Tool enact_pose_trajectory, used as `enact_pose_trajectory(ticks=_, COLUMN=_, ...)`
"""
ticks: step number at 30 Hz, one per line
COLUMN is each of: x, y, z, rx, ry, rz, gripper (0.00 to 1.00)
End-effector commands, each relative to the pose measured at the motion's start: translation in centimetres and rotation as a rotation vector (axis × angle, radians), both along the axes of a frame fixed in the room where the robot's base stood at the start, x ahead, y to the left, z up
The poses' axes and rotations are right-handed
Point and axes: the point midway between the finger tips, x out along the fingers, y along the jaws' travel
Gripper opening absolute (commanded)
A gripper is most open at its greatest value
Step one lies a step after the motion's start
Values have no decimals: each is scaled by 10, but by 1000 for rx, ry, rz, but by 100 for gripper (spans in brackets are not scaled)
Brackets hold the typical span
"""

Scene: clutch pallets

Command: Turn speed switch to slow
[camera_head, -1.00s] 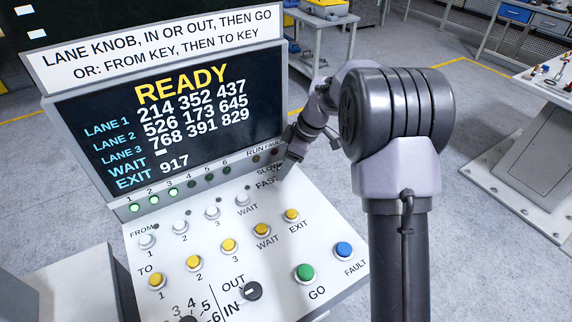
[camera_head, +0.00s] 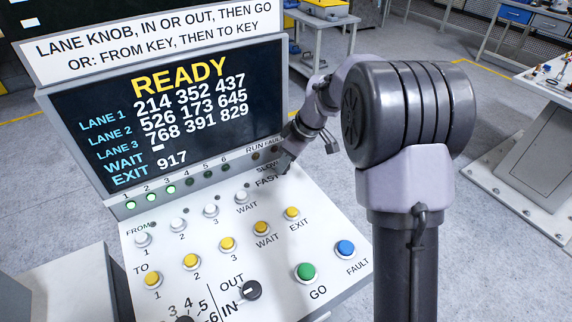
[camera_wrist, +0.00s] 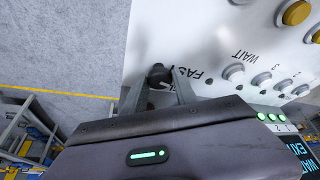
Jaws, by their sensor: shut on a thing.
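The speed switch (camera_wrist: 158,73) is a small black knob near the edge of the white panel in the wrist view. My gripper (camera_wrist: 160,82) has its two grey fingers on either side of the knob and is shut on it. The FAST label (camera_wrist: 188,64) lies just right of the fingers; the SLOW label is not readable there. In the head view my gripper (camera_head: 283,163) is at the panel's upper right corner, by the SLOW label (camera_head: 267,167) and the FAST label (camera_head: 267,181). It hides the switch there, and I cannot tell the switch's setting.
The screen (camera_head: 170,125) reads READY. Close to my gripper are the white WAIT button (camera_head: 242,197) and yellow buttons (camera_head: 291,212). A green GO button (camera_head: 306,272), blue FAULT button (camera_head: 345,248) and black IN/OUT knob (camera_head: 250,290) sit lower.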

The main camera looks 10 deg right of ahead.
Motion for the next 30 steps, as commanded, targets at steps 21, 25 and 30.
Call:
enact_pose_trajectory(ticks=21, x=-3, y=5, z=1, rx=-1, ry=-1, rz=-615, gripper=0)
enact_pose_trajectory(ticks=25, x=-2, y=6, z=2, rx=-1, ry=-2, rz=-687, gripper=0)
enact_pose_trajectory(ticks=30, x=-2, y=6, z=1, rx=0, ry=-1, rz=-753, gripper=0)
